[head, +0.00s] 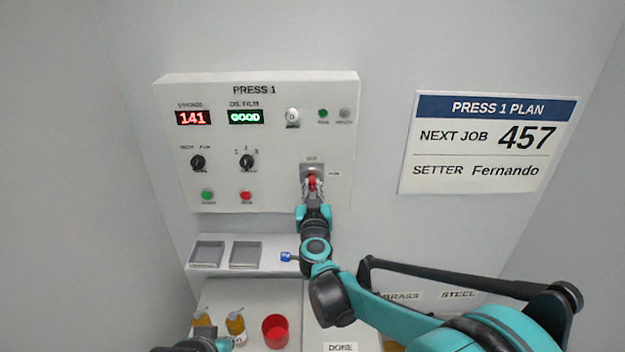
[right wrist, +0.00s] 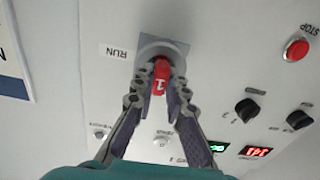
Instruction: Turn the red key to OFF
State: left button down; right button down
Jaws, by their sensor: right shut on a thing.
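The red key (head: 312,182) sits in a grey square switch plate (head: 305,171) at the lower right of the PRESS 1 panel. An OFF label is above the plate and a RUN label is to its right. My right gripper (head: 313,188) is shut on the red key. In the right wrist view the key (right wrist: 160,78) is between both fingertips (right wrist: 160,82), with a white mark on it. The key looks roughly upright, in line with the OFF side; its exact angle is partly hidden by the fingers. My left gripper is not in view; only part of its arm shows at the bottom left.
The PRESS 1 panel (head: 275,130) also carries displays, black knobs, a green button (head: 207,195) and a red button (head: 246,195). Below are a ledge with two recesses, a blue-tagged item (head: 286,257), amber bottles (head: 235,323) and a red cup (head: 275,330).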

jog(key=c, duration=2)
grip_release()
jog(key=shift+n, duration=0.5)
jog(key=o, duration=0.5)
jog(key=shift+d, duration=0.15)
jog(key=shift+o, duration=0.2)
jog(key=shift+s, duration=0.1)
